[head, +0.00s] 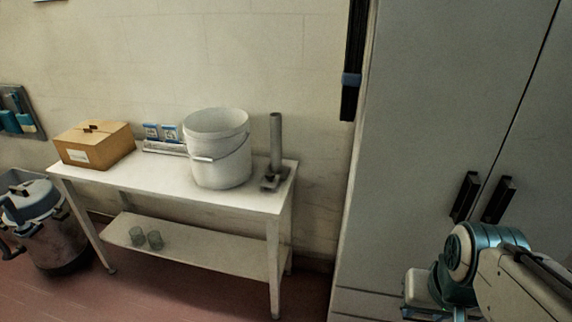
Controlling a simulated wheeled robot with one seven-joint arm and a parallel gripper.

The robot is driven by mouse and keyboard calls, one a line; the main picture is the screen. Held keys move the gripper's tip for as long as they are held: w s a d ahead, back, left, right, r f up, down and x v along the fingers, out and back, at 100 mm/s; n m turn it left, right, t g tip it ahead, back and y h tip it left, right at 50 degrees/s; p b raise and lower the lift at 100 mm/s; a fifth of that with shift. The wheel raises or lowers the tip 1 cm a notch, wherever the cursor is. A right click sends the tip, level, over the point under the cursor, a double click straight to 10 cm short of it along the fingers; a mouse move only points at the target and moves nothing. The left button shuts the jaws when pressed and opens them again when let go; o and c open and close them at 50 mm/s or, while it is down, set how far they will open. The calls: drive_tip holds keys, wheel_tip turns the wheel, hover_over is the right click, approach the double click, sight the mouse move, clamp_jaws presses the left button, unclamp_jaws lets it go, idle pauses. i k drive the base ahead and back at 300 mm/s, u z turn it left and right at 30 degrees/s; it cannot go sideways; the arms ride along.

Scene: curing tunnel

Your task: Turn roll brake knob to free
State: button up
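I see no roll brake knob in the head view. My arm (515,275) reaches in from the lower right, in front of the grey cabinet. A pale block (418,285) at its left end may be part of my gripper. No fingertips can be made out there, and the lower part is cut off by the frame's bottom edge.
A white table (240,199) against the wall carries a cardboard box (95,145), a white bucket (220,150) and a grey upright post (275,145). Two glasses (146,238) stand on its lower shelf. A lidded pot (50,225) is at left. The tall cabinet (430,120) has dark handles.

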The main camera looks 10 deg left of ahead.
sight(271, 175)
drive_tip(key=k, duration=0.5)
drive_tip(key=u, duration=1.65)
drive_tip(key=i, duration=1.2)
drive_tip(key=z, duration=2.05)
drive_tip(key=i, duration=0.5)
drive_tip(key=z, duration=0.05)
